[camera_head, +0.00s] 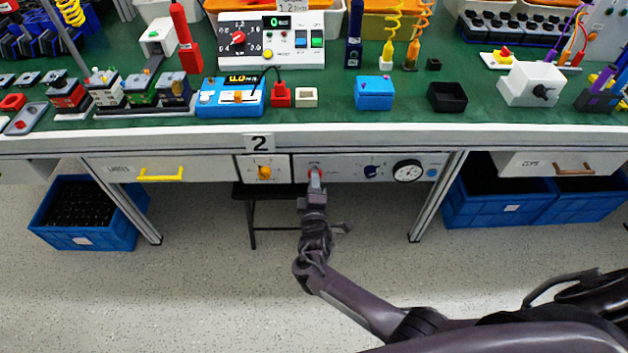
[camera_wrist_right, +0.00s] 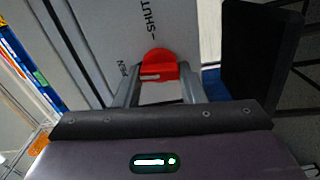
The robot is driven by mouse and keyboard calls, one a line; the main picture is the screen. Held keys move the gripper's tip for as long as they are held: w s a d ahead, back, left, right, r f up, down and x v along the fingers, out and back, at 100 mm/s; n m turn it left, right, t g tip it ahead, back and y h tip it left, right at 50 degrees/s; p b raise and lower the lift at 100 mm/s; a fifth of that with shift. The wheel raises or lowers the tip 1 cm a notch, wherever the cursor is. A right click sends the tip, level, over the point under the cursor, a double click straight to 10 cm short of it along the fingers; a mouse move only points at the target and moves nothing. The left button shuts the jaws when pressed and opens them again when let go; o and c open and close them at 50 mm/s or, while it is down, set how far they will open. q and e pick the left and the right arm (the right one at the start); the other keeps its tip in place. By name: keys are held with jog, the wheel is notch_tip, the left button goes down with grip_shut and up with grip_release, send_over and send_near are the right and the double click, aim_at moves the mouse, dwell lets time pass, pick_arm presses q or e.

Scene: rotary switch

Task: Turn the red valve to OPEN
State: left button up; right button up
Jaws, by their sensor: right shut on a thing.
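The red valve (camera_head: 314,170) is on the grey panel at the table's front edge, between the yellow knob and the dark blue knob. In the right wrist view the red valve (camera_wrist_right: 158,60) sits between two grey fingers, with the lettering SHUT and part of OPEN (camera_wrist_right: 123,71) beside it. My right gripper (camera_head: 315,182) reaches up to the panel and is shut on the valve; its fingers also show in the wrist view (camera_wrist_right: 160,88). The fingers hide part of the valve, and I cannot tell exactly which mark it points to. My left gripper is not in view.
A yellow knob (camera_head: 264,172) is left of the valve; a dark blue knob (camera_head: 372,172) and round gauge (camera_head: 407,172) are to the right. A dark stool (camera_head: 270,191) stands below the panel. Blue crates (camera_head: 85,236) stand under the table. The floor in front is clear.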

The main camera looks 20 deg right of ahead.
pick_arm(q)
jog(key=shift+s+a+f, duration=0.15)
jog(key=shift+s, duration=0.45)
pick_arm(e)
jog(key=shift+n, duration=0.8)
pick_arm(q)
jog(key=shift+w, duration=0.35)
pick_arm(e)
jog(key=shift+f, duration=0.1)
jog(key=o, duration=1)
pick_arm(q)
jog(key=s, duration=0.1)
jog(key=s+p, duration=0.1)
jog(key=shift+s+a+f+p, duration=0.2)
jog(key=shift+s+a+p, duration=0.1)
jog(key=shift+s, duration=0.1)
pick_arm(e)
jog(key=v, duration=0.8)
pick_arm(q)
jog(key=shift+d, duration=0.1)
